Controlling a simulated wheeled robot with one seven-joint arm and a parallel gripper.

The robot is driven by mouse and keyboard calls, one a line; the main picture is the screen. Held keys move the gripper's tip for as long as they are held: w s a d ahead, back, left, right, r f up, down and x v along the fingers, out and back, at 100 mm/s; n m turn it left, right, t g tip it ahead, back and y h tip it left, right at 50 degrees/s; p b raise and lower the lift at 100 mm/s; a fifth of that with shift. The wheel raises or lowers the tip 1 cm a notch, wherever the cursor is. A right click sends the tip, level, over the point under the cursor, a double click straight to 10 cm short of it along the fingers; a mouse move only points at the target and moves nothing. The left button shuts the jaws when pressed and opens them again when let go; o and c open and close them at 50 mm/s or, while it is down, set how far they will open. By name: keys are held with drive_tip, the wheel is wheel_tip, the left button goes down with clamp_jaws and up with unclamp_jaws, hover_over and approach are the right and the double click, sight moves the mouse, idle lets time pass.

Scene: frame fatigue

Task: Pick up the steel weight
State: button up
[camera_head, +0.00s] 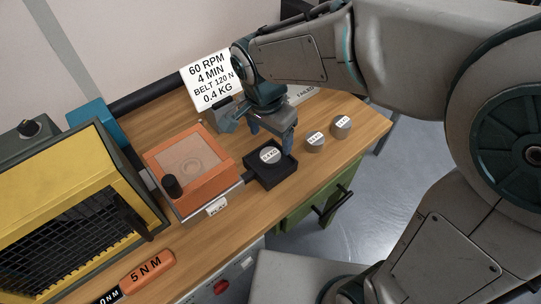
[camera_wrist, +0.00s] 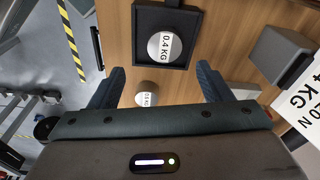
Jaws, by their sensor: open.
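A round steel weight (camera_head: 270,155) marked 0.4 KG sits in a small black square tray (camera_head: 256,174). It also shows in the wrist view (camera_wrist: 154,46), inside the tray near the top. Two more steel weights, one nearer (camera_head: 316,146) and one farther right (camera_head: 342,129), stand on the bare bench; their labels are too small to read surely. My gripper (camera_head: 271,138) is open and empty, pointing down above and just behind the tray. In the wrist view, my gripper (camera_wrist: 160,70) has its fingers wide apart, and another weight (camera_wrist: 147,86) shows lower between them.
An orange device (camera_head: 197,160) with a black knob adjoins the tray on the left. A yellow caged machine (camera_head: 65,210) fills the left. A white sign (camera_head: 207,80) and grey block (camera_wrist: 282,50) stand nearby. Wooden bench (camera_head: 345,155) is clear toward its right edge.

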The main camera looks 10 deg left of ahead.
sight(271, 154)
drive_tip(key=f, duration=0.5)
drive_tip(key=w+f, duration=0.1)
drive_tip(key=f, duration=0.1)
drive_tip(key=shift+a+f, duration=0.1)
drive_tip(key=shift+f, duration=0.15)
drive_tip(key=c, duration=1.5)
drive_tip(key=shift+o, duration=0.2)
drive_tip(key=shift+r, duration=0.55)
drive_tip(key=r, duration=0.2)
drive_tip(key=d+r, duration=0.1)
drive_tip(key=shift+w+r, duration=0.3)
drive_tip(key=shift+r, duration=0.1)
drive_tip(key=w+d+r, duration=0.4)
drive_tip(key=d+r, duration=0.2)
drive_tip(key=d, duration=0.3)
drive_tip(key=shift+w+d+r, duration=0.15)
drive_tip(key=shift+d, duration=0.15)
